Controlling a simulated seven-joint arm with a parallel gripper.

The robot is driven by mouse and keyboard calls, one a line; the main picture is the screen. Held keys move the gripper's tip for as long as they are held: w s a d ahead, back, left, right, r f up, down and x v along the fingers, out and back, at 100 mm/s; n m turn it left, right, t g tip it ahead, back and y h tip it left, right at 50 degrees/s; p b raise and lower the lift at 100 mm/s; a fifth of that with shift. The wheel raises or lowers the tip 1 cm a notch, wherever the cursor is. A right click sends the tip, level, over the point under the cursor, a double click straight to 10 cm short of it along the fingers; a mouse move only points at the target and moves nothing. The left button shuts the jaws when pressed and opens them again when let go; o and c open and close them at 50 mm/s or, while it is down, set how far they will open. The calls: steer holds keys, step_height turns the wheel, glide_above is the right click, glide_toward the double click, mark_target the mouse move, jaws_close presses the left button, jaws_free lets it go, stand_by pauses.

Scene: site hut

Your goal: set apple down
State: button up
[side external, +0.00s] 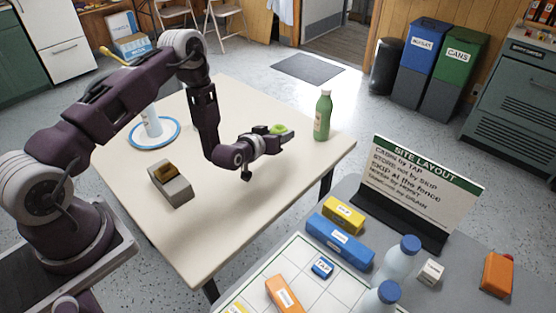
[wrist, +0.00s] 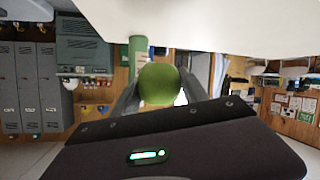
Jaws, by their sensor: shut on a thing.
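A green apple (side external: 279,129) is held between the fingers of my gripper (side external: 272,138), over the right part of the cream table (side external: 220,210). In the wrist view the apple (wrist: 160,85) sits between the two fingers, which press on its sides. My gripper is shut on the apple. It points sideways, low over the table; I cannot tell how large the gap below the apple is. Part of the apple is hidden by the fingers in the side view.
A green bottle (side external: 323,116) stands upright just beyond the gripper, near the table's right corner. A grey box with a brown item (side external: 171,185) and a blue-rimmed plate (side external: 136,141) bearing a white cylinder are at left. The table's front area is clear. A second table holds a sign (side external: 421,183).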

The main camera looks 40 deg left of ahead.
mark_target(278, 164)
step_height(278, 164, down, 8)
steer(key=shift+f, duration=0.2)
steer(key=shift+f, duration=0.15)
steer(key=o, duration=1.5)
